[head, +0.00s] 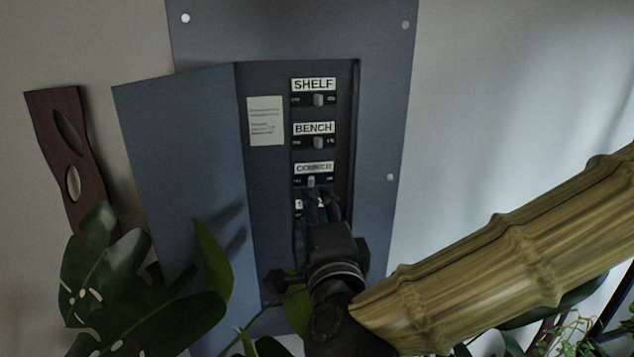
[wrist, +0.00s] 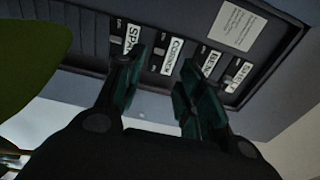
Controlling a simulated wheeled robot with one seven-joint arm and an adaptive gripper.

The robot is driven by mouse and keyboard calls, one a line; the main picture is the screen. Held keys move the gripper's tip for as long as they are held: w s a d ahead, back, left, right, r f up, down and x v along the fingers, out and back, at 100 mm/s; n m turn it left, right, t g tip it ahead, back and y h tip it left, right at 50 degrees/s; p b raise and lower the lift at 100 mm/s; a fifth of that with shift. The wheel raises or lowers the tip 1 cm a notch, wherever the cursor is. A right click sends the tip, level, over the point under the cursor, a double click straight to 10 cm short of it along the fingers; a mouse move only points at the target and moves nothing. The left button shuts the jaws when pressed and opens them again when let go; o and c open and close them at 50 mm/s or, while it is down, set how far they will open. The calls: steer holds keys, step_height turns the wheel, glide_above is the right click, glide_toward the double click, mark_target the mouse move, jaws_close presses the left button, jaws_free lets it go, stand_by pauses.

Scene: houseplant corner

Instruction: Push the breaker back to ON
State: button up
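The breaker panel (head: 270,180) stands open on the wall, with a column of labelled breakers. The SHELF switch (head: 318,100) and BENCH switch (head: 317,143) sit at similar places in their slots. The CORNER switch (head: 311,181) sits farther left in its slot. A fourth label (wrist: 131,38), starting "SPA", is partly hidden by my gripper. My gripper (head: 320,199) is just below the CORNER switch, in front of the lowest row. Its fingers are apart in the wrist view (wrist: 160,68), on either side of the CORNER label (wrist: 172,55); contact cannot be told.
The panel door (head: 185,170) hangs open at left. Large leaves (head: 140,300) crowd the lower left and reach below the panel. A brown wooden piece (head: 62,130) is on the wall at left. A paper note (head: 266,120) is beside the switches. The right wall is clear.

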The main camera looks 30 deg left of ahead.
mark_target(312, 184)
steer(key=p+x, duration=0.3)
steer(key=x, duration=0.4)
steer(key=shift+w+a, duration=0.2)
steer(key=shift+w, duration=0.15)
steer(key=shift+w+a+p, duration=0.35)
steer(key=shift+w+p, duration=0.05)
steer(key=shift+w, duration=0.1)
steer(key=shift+f, duration=0.1)
jaws_close()
